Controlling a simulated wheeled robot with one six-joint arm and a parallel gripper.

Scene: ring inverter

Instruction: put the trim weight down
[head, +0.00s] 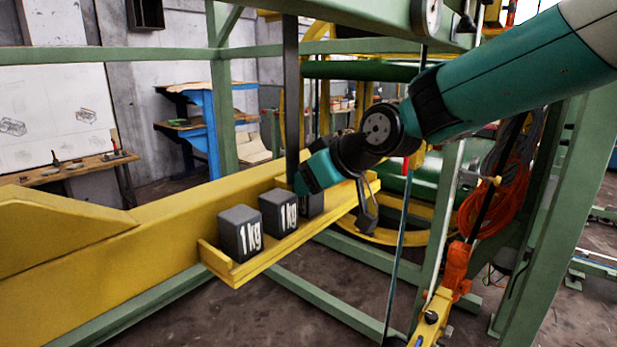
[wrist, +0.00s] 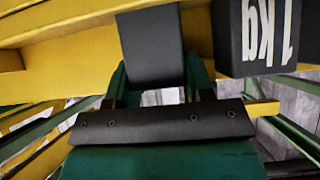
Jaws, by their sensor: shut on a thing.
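My gripper (wrist: 158,78) is shut on a dark grey trim weight (wrist: 150,45), which shows between its two green fingers in the wrist view. In the head view my wrist hangs over the far part of the yellow ledge (head: 243,272). A dark block (head: 312,207) shows partly there, behind the second weight and below my wrist; it looks like the held one. Whether it touches the ledge I cannot tell. Two more dark weights marked "1 kg" stand upright on the ledge, a near one (head: 240,234) and a middle one (head: 278,213). A marked weight (wrist: 262,38) is beside the held one in the wrist view.
The ledge has a raised end lip and runs along a thick yellow beam (head: 120,245). A dark upright bar (head: 291,100) stands close to my wrist. Green frame posts (head: 222,120) and a thin vertical rod (head: 398,250) surround the ledge.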

